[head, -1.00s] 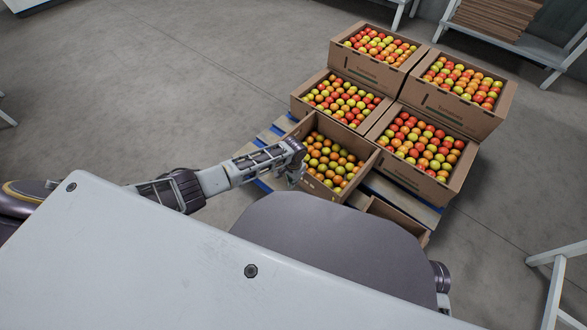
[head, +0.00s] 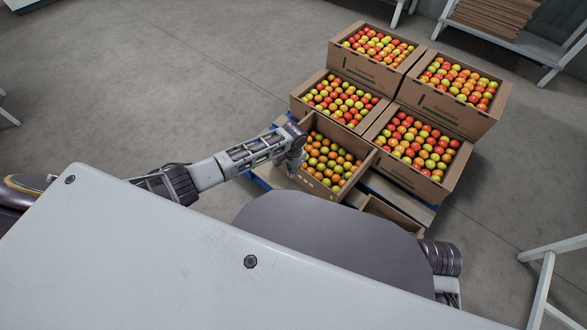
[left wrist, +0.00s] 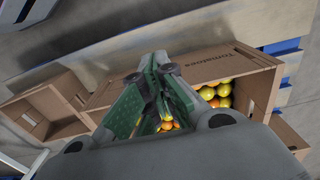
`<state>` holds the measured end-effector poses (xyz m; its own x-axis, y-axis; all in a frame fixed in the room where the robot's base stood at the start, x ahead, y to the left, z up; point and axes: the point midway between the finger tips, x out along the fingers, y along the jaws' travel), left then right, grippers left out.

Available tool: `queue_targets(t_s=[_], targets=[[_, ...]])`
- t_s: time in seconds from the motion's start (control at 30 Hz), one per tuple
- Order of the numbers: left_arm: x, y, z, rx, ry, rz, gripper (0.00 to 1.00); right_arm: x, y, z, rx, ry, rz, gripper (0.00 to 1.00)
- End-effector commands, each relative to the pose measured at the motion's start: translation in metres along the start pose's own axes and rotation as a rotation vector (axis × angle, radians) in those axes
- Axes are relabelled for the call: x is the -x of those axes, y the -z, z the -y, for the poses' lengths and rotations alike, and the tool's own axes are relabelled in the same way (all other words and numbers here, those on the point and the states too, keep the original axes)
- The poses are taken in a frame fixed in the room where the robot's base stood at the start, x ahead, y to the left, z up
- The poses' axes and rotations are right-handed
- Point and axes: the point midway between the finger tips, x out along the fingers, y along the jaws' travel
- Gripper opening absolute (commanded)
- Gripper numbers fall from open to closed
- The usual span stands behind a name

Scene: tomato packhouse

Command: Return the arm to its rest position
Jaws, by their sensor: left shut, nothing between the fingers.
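My left arm reaches in from the left in the head view. Its gripper (head: 293,167) points down at the near-left corner of the nearest tomato box (head: 315,181), partly hidden by the wrist. In the left wrist view the green-padded fingers (left wrist: 157,72) are shut with nothing between them. They stand over or beside an open cardboard box of tomatoes (left wrist: 232,62); the gap to its wall cannot be told. My right gripper is not in view.
Several full tomato boxes (head: 412,172) stand stacked on a blue-edged pallet (head: 262,182). A lower box (head: 392,214) sits near the front. White stands (head: 547,275) are at the right and a bench (head: 530,45) at the back. Floor left of the pallet is clear.

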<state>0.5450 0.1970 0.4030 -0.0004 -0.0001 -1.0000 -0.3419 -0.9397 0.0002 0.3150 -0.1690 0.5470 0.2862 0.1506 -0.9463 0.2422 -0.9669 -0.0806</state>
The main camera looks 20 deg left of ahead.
Motion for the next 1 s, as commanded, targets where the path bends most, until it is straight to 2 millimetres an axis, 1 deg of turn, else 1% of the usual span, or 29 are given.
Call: queue_targets(t_s=[0.1, 0.73, 0.87, 1.0], targets=[[0.003, 0.000, 0.000, 0.000, 0.000, 0.000, 0.00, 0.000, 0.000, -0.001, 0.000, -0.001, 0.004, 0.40], [0.002, -0.001, -0.002, -0.002, -0.001, 0.000, 0.00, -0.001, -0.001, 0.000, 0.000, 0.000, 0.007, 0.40], [0.002, -0.003, -0.010, -0.012, -0.010, -0.005, 0.00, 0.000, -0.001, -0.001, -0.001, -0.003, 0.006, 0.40], [0.004, -0.009, -0.030, -0.032, -0.030, -0.019, 0.00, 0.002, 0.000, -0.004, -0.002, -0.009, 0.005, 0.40]])
